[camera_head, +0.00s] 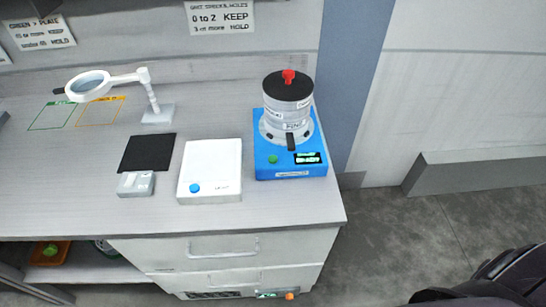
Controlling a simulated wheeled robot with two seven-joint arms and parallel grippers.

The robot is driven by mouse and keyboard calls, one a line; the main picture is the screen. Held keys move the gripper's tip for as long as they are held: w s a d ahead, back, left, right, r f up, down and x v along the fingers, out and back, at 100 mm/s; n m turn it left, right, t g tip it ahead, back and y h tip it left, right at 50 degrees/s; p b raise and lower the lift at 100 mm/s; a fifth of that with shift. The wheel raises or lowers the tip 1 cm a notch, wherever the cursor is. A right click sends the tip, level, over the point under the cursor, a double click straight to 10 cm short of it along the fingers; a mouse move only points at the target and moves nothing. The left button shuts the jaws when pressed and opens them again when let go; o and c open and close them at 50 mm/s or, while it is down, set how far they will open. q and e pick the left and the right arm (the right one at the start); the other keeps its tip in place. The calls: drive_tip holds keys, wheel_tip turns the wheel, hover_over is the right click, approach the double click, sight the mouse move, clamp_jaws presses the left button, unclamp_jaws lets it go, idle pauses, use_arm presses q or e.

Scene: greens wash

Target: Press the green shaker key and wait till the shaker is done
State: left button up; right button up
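The shaker is a blue base (263,150) on the right end of the counter. A stack of grey sieves (287,118) with a black lid (288,86) and a red knob (289,75) stands upright on it. The round green key (272,160) is on the front left of the base, beside a small dark display (308,158) with lit text too small to read. Nothing covers the key. Neither of my grippers shows; a dark part, likely of my own body, fills the lower right corner.
A white box with a blue button (195,188), a black pad (147,153) and a small grey block (136,184) lie left of the shaker. A magnifier lamp (157,113) stands behind. Drawers (222,247) are below the counter edge. Open floor (400,240) lies right.

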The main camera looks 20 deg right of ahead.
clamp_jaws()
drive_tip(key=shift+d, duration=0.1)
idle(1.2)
